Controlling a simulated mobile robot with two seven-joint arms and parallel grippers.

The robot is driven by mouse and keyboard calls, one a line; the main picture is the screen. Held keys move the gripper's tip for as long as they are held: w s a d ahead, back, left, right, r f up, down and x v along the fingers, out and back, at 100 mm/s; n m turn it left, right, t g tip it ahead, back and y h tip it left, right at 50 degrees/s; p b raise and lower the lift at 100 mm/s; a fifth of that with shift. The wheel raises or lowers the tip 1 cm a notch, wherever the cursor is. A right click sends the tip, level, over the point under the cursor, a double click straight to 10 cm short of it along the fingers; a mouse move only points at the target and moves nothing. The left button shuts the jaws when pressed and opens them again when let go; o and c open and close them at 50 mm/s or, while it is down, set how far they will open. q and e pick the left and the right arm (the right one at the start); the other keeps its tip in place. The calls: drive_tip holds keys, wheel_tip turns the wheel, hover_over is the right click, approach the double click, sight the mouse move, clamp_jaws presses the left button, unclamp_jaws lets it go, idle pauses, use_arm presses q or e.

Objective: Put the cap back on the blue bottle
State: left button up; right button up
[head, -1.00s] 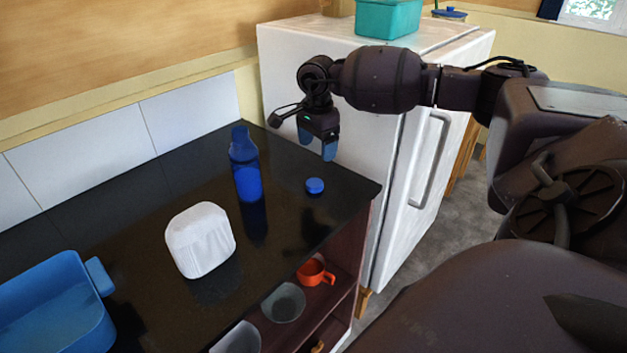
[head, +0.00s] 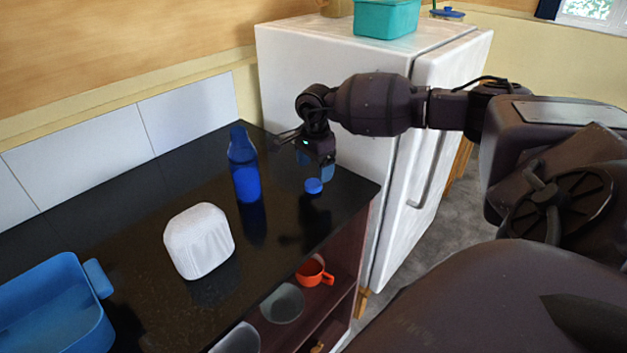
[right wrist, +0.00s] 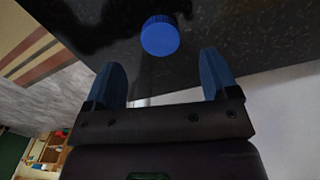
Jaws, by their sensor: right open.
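The blue bottle (head: 246,178) stands upright on the black counter, left of my right gripper. The blue cap (head: 313,186) lies on the counter to the right of the bottle. My right gripper (head: 318,172) points down just above and behind the cap, and its fingers are open and empty. In the right wrist view the cap (right wrist: 160,36) lies beyond the fingertips, roughly centred between the two blue fingers (right wrist: 164,72). My left gripper is out of view.
A white rounded block (head: 199,241) stands left of the bottle, and a blue bin (head: 60,310) is at the lower left. A white fridge (head: 330,75) stands behind the counter. A red cup (head: 312,271) and bowls sit on the shelf below.

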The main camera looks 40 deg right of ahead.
sight(313, 183)
wheel_tip(313, 183, down, 5)
drive_tip(key=shift+w+a+r, duration=0.1)
drive_tip(key=shift+a, duration=0.05)
drive_tip(key=c, duration=1)
